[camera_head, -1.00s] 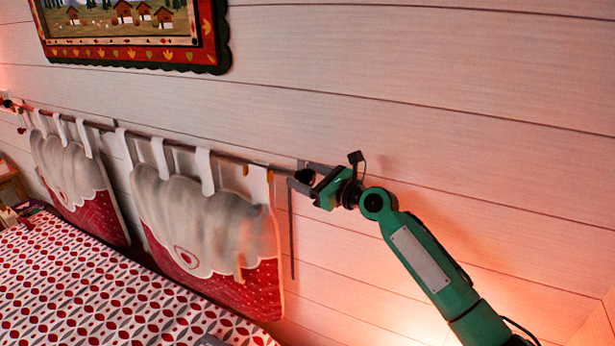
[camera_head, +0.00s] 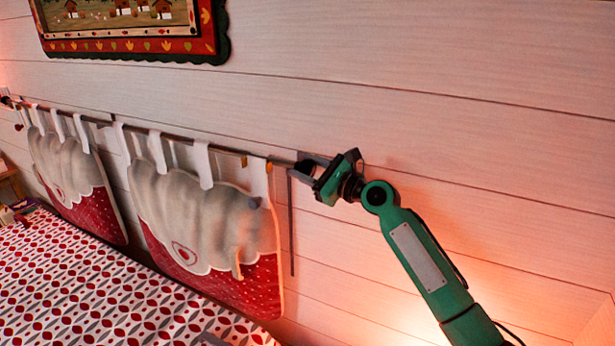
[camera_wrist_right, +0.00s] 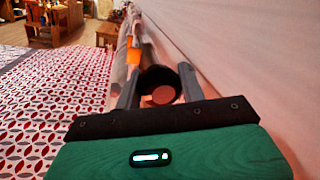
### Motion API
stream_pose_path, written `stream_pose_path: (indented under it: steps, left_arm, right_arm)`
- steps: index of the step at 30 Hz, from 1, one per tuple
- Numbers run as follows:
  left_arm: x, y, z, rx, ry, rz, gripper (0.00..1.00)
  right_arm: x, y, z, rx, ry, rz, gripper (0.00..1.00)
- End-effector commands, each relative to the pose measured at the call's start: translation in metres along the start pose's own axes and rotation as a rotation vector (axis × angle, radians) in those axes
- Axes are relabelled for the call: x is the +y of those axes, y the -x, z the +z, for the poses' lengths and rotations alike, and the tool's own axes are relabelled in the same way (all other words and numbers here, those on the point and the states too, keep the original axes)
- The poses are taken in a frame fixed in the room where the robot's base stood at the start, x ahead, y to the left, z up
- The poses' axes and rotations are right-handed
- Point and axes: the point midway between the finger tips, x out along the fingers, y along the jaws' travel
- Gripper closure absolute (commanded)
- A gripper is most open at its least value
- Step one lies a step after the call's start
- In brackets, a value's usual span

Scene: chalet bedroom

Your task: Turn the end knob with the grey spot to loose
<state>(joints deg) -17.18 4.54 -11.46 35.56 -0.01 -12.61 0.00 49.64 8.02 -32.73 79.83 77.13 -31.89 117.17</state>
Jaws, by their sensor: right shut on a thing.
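A dark rod (camera_head: 228,153) runs along the wall and carries two cloth headboard cushions (camera_head: 205,225) by white loops. The black end knob (camera_head: 306,169) sits at the rod's right end, between the fingers of my right gripper (camera_head: 304,171). In the right wrist view, the round black knob (camera_wrist_right: 155,78) faces me, with a dull pinkish-grey spot (camera_wrist_right: 163,95) on its end. The fingers of my right gripper (camera_wrist_right: 158,88) lie on either side of it, shut on it. My left gripper is not in view.
A bed with a red, grey and white patterned cover (camera_head: 90,290) lies below the rod. A framed picture (camera_head: 130,30) hangs above on the pale plank wall (camera_head: 450,130). The wall is close beside my right gripper. Wooden furniture (camera_wrist_right: 60,20) stands far back.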

Motion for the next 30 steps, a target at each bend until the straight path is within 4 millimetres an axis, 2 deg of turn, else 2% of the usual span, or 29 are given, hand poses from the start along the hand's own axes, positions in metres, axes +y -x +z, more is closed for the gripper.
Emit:
stream_pose_path:
  steps: [1, 3, 12, 18, 30]
  left_arm:
    - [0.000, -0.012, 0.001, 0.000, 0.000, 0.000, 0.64]
    - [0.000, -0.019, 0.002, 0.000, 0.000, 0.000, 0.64]
    - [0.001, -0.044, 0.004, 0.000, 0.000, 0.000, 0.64]
    - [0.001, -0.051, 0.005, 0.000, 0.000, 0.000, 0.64]
    - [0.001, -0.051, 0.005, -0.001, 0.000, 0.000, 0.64]
  right_arm:
    - [0.004, 0.000, -0.006, -0.008, 0.033, 0.001, 0.83]
    - [0.004, 0.000, -0.006, -0.017, 0.084, 0.000, 0.83]
    - [0.004, 0.000, -0.005, -0.051, 0.251, -0.005, 0.83]
    - [0.003, 0.000, -0.004, -0.061, 0.305, -0.006, 0.83]
    - [0.003, 0.000, -0.003, -0.063, 0.319, -0.004, 0.83]
